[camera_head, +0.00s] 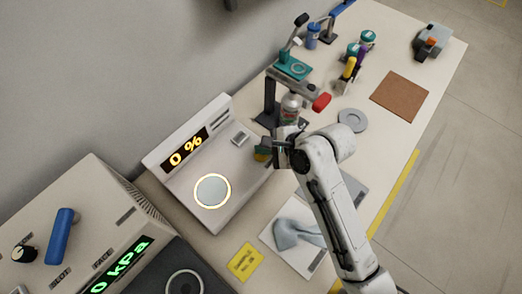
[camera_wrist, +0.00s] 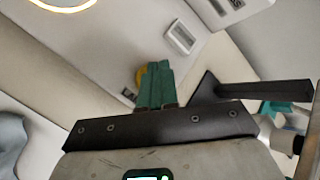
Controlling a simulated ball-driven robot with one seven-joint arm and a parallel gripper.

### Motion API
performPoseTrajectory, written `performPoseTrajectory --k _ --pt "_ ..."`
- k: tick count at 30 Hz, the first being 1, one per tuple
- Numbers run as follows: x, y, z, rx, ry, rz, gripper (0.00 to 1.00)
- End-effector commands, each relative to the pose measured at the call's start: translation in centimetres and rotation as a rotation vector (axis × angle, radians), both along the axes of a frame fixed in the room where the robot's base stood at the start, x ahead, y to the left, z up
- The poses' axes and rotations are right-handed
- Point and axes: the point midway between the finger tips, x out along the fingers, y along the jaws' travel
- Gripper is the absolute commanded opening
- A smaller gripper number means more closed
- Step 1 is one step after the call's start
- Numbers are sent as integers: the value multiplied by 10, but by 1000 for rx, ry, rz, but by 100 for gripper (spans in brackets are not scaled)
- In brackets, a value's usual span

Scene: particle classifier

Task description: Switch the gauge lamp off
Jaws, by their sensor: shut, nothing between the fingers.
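A small framed rectangle (camera_wrist: 181,37) shows beyond my fingers in the wrist view. My gripper (camera_wrist: 155,75) has green fingers, shut and empty, near the box's right side (camera_head: 262,153).
A dark stand (camera_head: 270,100) with a teal top and a red-ended part rises just behind my gripper. A grey disc (camera_head: 352,120) and brown mat (camera_head: 400,96) lie to the right. A grey cloth (camera_head: 295,232) lies in front. A kPa box (camera_head: 85,235) stands front left.

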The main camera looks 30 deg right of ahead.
Motion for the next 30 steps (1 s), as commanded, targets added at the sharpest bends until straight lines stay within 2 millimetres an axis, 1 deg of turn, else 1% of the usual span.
performPoseTrajectory --k 30 --pt "0 0 -7 0 -1 -1 0"
